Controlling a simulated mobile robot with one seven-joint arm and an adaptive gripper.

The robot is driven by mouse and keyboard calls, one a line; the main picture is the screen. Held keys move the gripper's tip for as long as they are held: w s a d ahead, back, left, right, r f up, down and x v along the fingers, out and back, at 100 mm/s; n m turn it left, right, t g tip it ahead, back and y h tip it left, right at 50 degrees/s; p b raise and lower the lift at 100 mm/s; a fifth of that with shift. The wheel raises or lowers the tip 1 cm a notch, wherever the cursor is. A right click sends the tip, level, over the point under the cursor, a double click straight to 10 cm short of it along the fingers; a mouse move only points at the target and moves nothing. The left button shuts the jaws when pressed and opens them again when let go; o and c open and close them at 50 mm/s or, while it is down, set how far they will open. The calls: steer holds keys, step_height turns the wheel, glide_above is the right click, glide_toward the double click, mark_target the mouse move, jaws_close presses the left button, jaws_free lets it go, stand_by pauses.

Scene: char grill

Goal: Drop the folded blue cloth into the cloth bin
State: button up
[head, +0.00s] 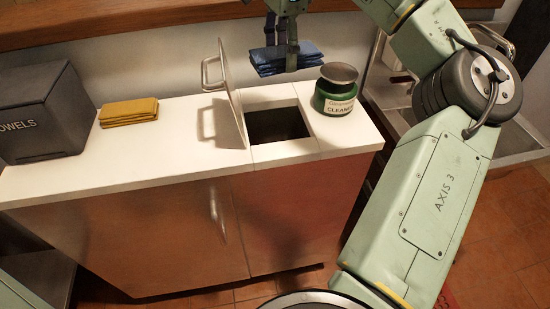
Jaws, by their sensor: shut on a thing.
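The folded blue cloth (308,56) hangs in my gripper (281,57), whose fingers are shut on it. The cloth is above the counter, near the back edge of a square dark opening (278,125) in the white counter top. This opening appears to be the cloth bin. Its lid (233,92), with a metal handle, stands raised at the left side of the opening. The inside of the opening is dark and its contents cannot be seen. The upper part of my gripper is cut off by the top of the picture.
A green jar labelled cleaner (338,95) stands right beside the opening. A folded yellow cloth (129,112) lies on the counter to the left. A dark towels box (45,125) stands at the far left. A wooden shelf (110,22) runs along the wall behind.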

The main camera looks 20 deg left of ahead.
step_height(320, 180, down, 14)
steer(key=b, duration=0.5)
steer(key=shift+r, duration=0.15)
steer(key=o, duration=1.2)
steer(key=shift+r, duration=0.1)
step_height(320, 180, up, 12)
steer(key=shift+f, duration=0.1)
